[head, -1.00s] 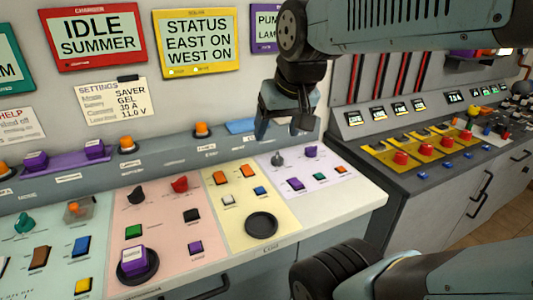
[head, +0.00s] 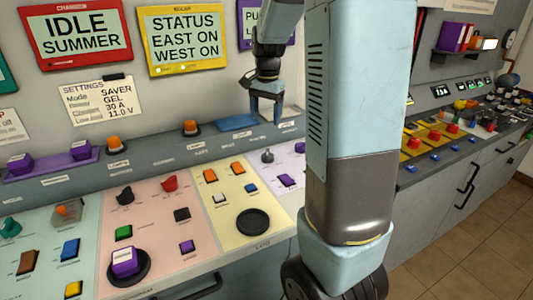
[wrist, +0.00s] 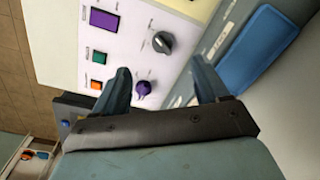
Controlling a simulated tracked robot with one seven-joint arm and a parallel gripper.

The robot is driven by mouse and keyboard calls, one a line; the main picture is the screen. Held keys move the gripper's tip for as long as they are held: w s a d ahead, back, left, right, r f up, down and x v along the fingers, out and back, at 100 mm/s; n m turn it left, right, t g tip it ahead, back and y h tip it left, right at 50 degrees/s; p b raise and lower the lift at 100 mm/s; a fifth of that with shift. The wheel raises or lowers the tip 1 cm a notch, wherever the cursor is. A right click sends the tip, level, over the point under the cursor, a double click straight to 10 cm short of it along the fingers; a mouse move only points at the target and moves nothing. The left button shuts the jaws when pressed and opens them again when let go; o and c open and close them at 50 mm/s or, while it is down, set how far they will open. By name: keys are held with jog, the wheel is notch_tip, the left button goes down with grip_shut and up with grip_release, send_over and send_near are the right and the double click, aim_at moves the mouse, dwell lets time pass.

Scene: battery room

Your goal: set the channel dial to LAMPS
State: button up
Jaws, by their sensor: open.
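The lavender panel carries a grey dial (head: 267,156) with a pointer-shaped grip and a purple knob (head: 300,147), partly hidden beside my arm. In the wrist view the grey dial (wrist: 162,42) lies beyond the fingertips, and the purple knob (wrist: 144,88) shows between the fingers. Labels beside both are too small to read, so I cannot tell which is the channel dial or where it points. My gripper (head: 266,108) is open and empty, above the back of the lavender panel and apart from both knobs; its fingers (wrist: 162,70) also show in the wrist view.
A blue pad (head: 237,123) lies on the grey ledge behind the panels. The yellow panel has a black round recess (head: 252,221); a purple button (head: 125,261) stands on the pink panel. Wall signs (head: 185,40) hang behind. My arm covers the console's right end.

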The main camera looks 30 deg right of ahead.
aim_at(267, 152)
jog(key=shift+m+g, duration=0.3)
jog(key=shift+m, duration=0.3)
jog(key=f, duration=0.5)
jog(key=w+d+f, duration=0.1)
jog(key=f, duration=0.4)
jog(key=w+f, duration=0.1)
jog(key=f, duration=0.5)
jog(key=shift+w+d, duration=0.15)
jog(key=shift+d, duration=0.15)
